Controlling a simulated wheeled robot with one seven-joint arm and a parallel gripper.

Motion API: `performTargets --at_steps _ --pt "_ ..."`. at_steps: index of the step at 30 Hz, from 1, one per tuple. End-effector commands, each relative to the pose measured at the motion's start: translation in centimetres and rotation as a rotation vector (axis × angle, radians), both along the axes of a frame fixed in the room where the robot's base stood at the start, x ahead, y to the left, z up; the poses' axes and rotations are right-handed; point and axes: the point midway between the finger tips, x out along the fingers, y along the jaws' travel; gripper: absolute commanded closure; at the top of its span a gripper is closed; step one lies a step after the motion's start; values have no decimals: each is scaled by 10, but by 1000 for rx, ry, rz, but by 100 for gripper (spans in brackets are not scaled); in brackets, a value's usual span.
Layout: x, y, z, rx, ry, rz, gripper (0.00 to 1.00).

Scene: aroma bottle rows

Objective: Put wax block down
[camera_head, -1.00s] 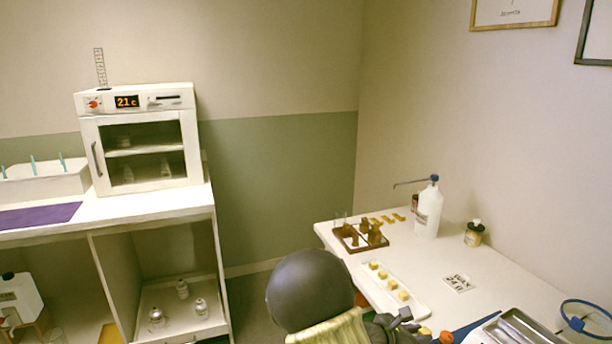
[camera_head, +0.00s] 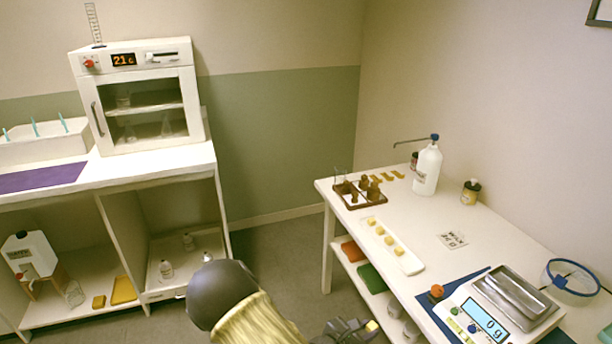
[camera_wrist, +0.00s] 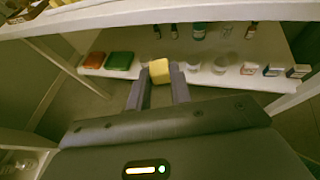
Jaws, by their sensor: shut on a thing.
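My gripper (camera_wrist: 158,82) is shut on a small yellow wax block (camera_wrist: 159,71), held between the fingertips in the wrist view. In the head view, my gripper (camera_head: 368,328) and the block (camera_head: 372,325) show at the bottom, left of the table's front edge and apart from the table. A narrow white tray (camera_head: 411,266) on the white table (camera_head: 480,225) bears several similar yellow blocks in a row. A scale (camera_head: 500,310) reading 0 g stands at the right on a blue mat (camera_head: 424,299).
The lower shelf (camera_wrist: 135,72) holds a red and a green item, jars and small boxes. A brown rack (camera_head: 352,205), a white pump bottle (camera_head: 428,170), a small jar (camera_head: 470,192) and a card (camera_head: 453,240) stand or lie on the table. A blue-rimmed bowl (camera_head: 572,278) is at right.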

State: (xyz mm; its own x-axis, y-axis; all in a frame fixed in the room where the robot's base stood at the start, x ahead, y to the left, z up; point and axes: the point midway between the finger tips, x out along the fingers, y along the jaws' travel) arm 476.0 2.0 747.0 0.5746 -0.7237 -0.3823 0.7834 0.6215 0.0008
Motion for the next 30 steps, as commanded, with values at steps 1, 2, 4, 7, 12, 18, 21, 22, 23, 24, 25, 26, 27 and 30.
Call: performTargets --at_steps 1,2,4,7,12,18,21,22,23,24,25,26,27,30 --pt "0 0 14 0 0 1 100" --pt "0 1 19 -1 1 2 100" --pt "1 1 27 -1 1 2 100" --pt "1 1 40 -1 1 2 100" --pt "1 0 61 -2 1 1 100" --pt "0 1 84 -3 2 3 100" --pt "0 1 95 -2 1 3 100" --pt "0 1 98 -1 2 3 100" --pt "0 0 100 -1 1 3 100" --pt "0 0 101 -1 1 2 100" --pt "0 0 103 -1 1 2 100" --pt "0 0 103 -1 1 2 100" --pt "0 -1 104 -1 1 0 100" --pt "0 -1 103 0 2 -1 100"
